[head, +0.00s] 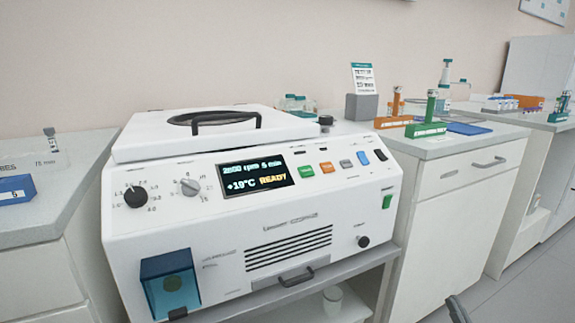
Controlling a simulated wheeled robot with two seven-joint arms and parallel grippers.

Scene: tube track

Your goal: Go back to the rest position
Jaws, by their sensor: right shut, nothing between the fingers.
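A small dark part of my right gripper (457,309) shows at the bottom edge, right of centre, low in front of the white cabinet. It is shut and empty, and apart from everything around it. Most of it is cut off by the frame. My left gripper is not in view. The white centrifuge (250,225) stands in front of me with its lid (215,130) down. Its display (255,179) reads +19°C and READY.
The centrifuge sits on a grey-topped stand (372,258). A counter at the left holds a blue block (16,189). The right counter holds a green rack (428,120), an orange rack (395,112) and a grey block with a sign (361,107). Floor (500,290) is clear at lower right.

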